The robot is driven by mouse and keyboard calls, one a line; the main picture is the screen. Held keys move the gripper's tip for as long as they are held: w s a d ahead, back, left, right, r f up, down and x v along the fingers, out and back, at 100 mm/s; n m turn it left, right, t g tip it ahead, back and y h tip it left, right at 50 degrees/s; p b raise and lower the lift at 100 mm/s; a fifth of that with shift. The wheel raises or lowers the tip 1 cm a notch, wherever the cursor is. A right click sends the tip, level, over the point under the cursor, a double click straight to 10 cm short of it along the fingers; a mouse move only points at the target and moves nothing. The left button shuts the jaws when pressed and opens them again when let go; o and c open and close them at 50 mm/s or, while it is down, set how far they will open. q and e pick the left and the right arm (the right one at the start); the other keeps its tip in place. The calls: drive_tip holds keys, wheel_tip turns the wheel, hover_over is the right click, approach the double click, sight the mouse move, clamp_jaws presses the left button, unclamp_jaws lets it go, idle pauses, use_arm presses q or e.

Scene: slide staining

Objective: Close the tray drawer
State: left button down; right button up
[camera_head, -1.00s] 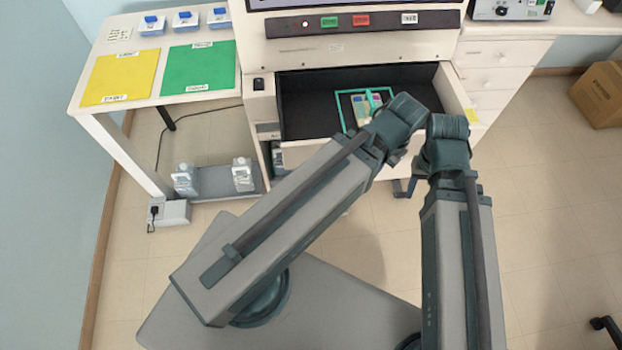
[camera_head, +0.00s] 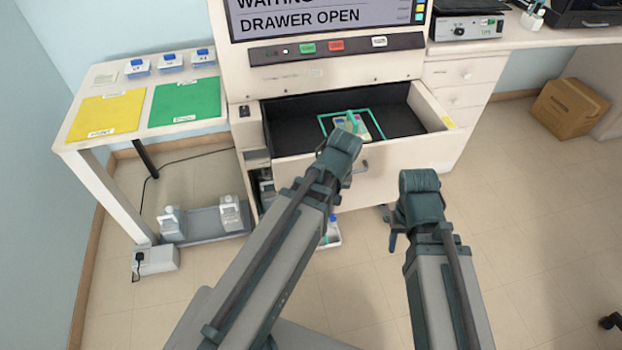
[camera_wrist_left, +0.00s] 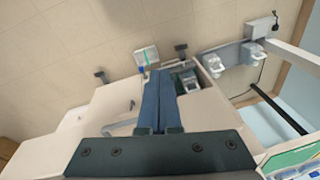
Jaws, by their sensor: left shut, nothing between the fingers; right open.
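The tray drawer (camera_head: 405,157) of the cream machine stands pulled out, with a dark inside and a grey handle (camera_head: 361,168) on its front. A teal-framed tray (camera_head: 322,124) with coloured pieces lies in it, partly hidden by my left wrist. My left arm reaches up to the drawer front; its fingers are hidden in the head view. In the left wrist view my left gripper (camera_wrist_left: 158,74) is shut and empty, close to the cream drawer front (camera_wrist_left: 90,118); contact cannot be told. My right gripper (camera_head: 391,232) is open, low in front of the drawer and apart from it, partly hidden by its wrist.
The machine's screen (camera_head: 320,14) reads "DRAWER OPEN". White drawers (camera_head: 462,72) and a cardboard box (camera_head: 570,108) are at right.

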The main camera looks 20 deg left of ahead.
use_arm(q)
drive_tip(key=w+r+n+t+y, duration=0.25)
drive_tip(key=w+n+y, duration=0.3)
drive_tip(key=n, duration=1.35)
drive_tip(key=w+a+f+b, duration=0.5)
drive_tip(key=a+f+b, duration=0.2)
drive_tip(key=a+b, duration=0.1)
drive_tip(key=shift+w+a+f+g+b, duration=0.25)
drive_tip(key=shift+a+g+b, duration=0.1)
drive_tip(key=shift+g+b, duration=0.1)
